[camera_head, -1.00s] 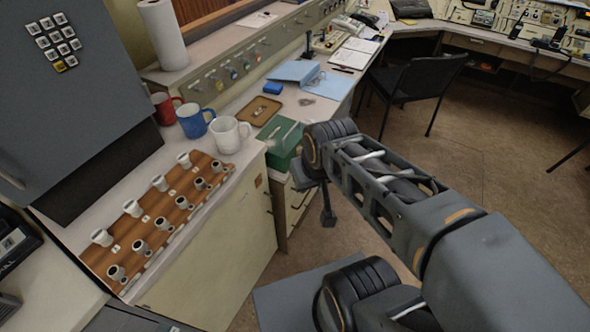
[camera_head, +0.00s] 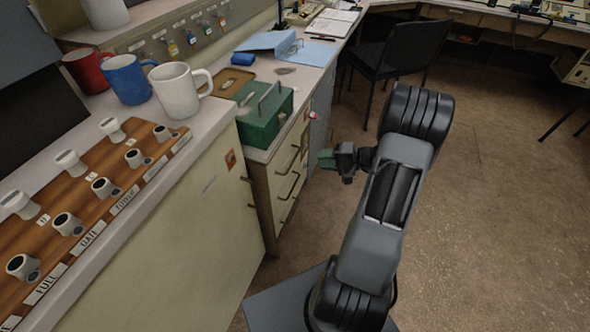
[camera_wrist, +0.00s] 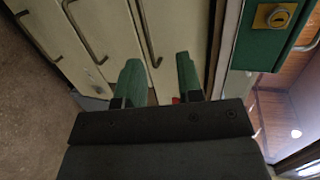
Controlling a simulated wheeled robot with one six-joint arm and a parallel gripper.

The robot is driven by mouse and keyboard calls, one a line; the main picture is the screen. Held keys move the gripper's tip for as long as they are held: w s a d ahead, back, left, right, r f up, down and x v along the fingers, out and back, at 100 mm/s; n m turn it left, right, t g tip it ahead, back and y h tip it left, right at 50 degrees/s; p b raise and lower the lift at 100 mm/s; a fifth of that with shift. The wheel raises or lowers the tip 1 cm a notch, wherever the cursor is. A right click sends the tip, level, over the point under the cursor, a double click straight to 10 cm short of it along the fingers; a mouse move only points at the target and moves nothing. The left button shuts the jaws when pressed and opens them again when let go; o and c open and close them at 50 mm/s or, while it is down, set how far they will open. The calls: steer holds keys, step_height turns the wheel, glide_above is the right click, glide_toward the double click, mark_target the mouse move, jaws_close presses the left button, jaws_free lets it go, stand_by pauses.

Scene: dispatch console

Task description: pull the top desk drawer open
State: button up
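The top desk drawer (camera_head: 286,158) is the cream front just under the desk top, below the green box. It looks shut. Its dark bar handle (camera_head: 290,161) shows in the head view. In the wrist view the drawer front (camera_wrist: 182,25) and its handle (camera_wrist: 149,38) lie ahead of the fingers. My gripper (camera_head: 326,160) is to the right of the drawer front, apart from the handle. In the wrist view my gripper (camera_wrist: 158,76) has two green fingers apart, with nothing held between them.
Lower drawers with similar handles (camera_wrist: 84,32) are below. A green box (camera_head: 263,118) with a yellow lock (camera_wrist: 272,16) stands on the desk top above. Mugs (camera_head: 178,92) stand on the left counter. A black chair (camera_head: 400,55) is behind; the floor to the right is clear.

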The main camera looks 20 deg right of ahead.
mark_target(295, 157)
step_height(295, 157, down, 4)
steer(key=d+m+t+b, duration=0.1)
steer(key=d+t, duration=0.1)
steer(key=d, duration=0.1)
steer(key=shift+h, duration=0.3)
steer(key=x, duration=0.4)
steer(key=b+x, duration=0.1)
steer(key=x, duration=0.8)
steer(key=shift+w+r+b, duration=0.3)
jaws_close()
